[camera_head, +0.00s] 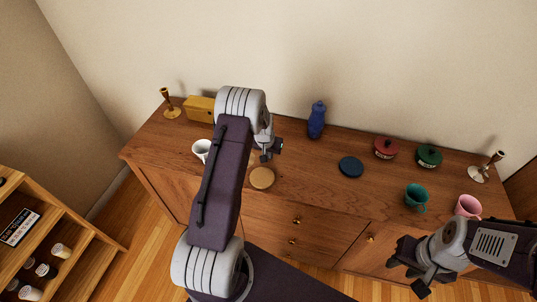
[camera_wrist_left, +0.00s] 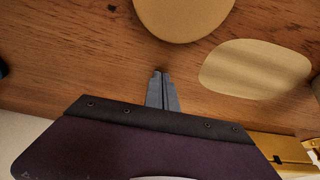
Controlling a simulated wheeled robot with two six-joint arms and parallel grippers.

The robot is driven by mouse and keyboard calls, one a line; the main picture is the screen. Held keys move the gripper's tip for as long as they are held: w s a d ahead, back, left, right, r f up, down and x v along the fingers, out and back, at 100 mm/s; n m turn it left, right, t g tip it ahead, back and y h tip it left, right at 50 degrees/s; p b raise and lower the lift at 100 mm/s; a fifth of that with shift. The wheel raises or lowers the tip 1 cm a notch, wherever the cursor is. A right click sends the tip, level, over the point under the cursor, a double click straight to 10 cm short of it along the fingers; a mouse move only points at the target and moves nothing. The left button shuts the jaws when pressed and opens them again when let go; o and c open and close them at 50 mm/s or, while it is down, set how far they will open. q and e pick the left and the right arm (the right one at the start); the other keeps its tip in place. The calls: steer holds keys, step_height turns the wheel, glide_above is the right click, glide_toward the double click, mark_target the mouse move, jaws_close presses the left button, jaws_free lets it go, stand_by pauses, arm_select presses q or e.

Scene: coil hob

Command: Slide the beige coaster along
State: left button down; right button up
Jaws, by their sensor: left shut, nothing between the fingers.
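The beige coaster (camera_head: 262,177) is a round flat disc on the wooden sideboard top, near its front edge. It also shows at the top of the left wrist view (camera_wrist_left: 185,14), cut off by the frame. My left gripper (camera_head: 265,157) is low over the sideboard, just behind the coaster. In the left wrist view its fingers (camera_wrist_left: 159,74) are together and empty, with a small gap of bare wood between them and the coaster. My right gripper (camera_head: 407,275) is in front of the sideboard at lower right, apart from the coaster, its fingers apparently spread.
A second flat beige piece (camera_wrist_left: 256,68) lies beside the coaster in the wrist view. The sideboard (camera_head: 310,178) also bears a white mug (camera_head: 201,149), yellow box (camera_head: 199,108), blue bottle (camera_head: 316,120), dark blue disc (camera_head: 351,167) and green cup (camera_head: 416,196). Wood right of the coaster is clear.

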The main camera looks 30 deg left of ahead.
arm_select(q)
steer(key=v, duration=1)
steer(key=shift+w, duration=0.2)
steer(key=shift+r, duration=0.1)
